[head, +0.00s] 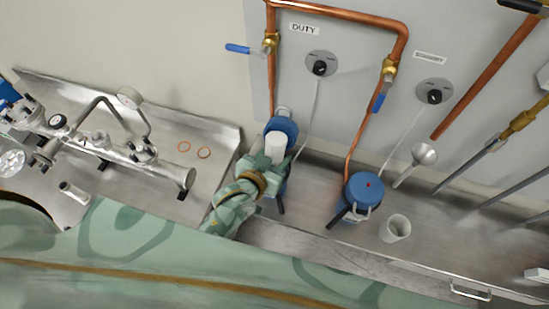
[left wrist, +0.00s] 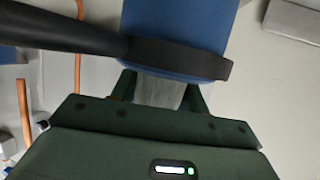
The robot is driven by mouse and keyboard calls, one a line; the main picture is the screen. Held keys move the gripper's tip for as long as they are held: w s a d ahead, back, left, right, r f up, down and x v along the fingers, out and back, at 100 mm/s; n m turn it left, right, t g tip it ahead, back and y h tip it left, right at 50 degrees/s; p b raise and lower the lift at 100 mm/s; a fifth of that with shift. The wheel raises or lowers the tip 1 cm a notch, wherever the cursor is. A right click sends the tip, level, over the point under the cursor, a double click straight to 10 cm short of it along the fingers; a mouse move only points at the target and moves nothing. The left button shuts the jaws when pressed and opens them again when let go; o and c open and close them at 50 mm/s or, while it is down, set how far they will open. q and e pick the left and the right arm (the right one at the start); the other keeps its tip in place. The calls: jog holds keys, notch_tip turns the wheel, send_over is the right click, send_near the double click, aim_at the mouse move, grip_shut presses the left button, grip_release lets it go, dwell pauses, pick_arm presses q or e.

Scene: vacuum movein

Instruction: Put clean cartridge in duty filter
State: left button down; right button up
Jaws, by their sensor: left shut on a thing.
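In the head view my left gripper (head: 268,161) is at the duty filter (head: 282,126), a blue housing below the DUTY label. The gripper is shut on a white cylindrical cartridge (head: 275,145). The cartridge overlaps the blue housing in the picture; I cannot tell whether it is inside or above it. My arm and gripper hide much of the housing's lower part. In the left wrist view a pale piece of the cartridge (left wrist: 158,92) shows between the fingers, right against the blue housing (left wrist: 180,25) and its black handle (left wrist: 180,58). My right gripper is not in view.
A second blue filter (head: 363,188) stands to the right, with a white open cup (head: 395,228) beside it. Copper pipes (head: 340,15) and valves run above. Two copper rings (head: 204,153) lie on the steel bench at left, near a metal pipe assembly (head: 120,150).

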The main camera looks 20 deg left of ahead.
pick_arm(q)
jog(key=c, duration=0.7)
grip_release()
jog(key=shift+s+f, duration=0.1)
jog(key=shift+s+a+r, duration=0.1)
jog(key=shift+s+r, duration=0.1)
jog(key=shift+r, duration=0.1)
jog(key=p+v, duration=0.1)
jog(key=v, duration=1)
jog(key=shift+s+r, duration=0.2)
jog(key=shift+s, duration=0.05)
